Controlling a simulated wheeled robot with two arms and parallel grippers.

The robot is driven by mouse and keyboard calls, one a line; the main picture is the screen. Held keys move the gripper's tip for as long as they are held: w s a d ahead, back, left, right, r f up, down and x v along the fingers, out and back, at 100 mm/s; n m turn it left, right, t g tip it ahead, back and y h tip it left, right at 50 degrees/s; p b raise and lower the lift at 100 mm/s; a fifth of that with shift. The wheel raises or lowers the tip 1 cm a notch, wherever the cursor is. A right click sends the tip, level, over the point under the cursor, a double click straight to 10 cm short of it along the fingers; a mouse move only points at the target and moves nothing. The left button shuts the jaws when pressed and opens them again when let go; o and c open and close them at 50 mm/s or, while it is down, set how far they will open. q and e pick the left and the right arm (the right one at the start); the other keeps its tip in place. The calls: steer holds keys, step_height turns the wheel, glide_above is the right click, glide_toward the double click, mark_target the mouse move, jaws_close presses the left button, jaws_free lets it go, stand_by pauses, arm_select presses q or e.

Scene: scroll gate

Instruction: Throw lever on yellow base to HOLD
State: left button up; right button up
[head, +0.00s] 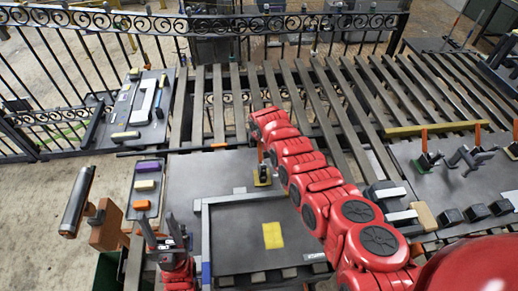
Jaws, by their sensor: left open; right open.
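A small lever with an orange upright handle (261,153) stands on the grey table, just left of my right arm. Its base (263,181) looks yellowish with dark parts; its label and exact setting are too small to read. My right arm's red links reach from the lower right up past this lever; its fingers do not show. My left gripper (162,232) is open and empty at the lower left, fingers pointing up, well to the left of and nearer than the lever. More orange-handled levers stand on the right table, one on a greenish base (427,158) and another (477,140) behind.
A grey frame (202,225) surrounds a panel with a yellow square (273,235). A tray (134,205) with purple, yellow and orange blocks stands at left. A slatted surface (218,110) and a black scroll fence (150,24) lie behind. Blocks (425,217) sit right of my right arm.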

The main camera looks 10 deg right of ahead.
steer(key=shift+b+x, duration=0.65)
steer(key=shift+x, duration=0.25)
steer(key=shift+r, duration=0.1)
steer(key=shift+s+r, duration=0.1)
jaws_close()
stand_by(0.7)
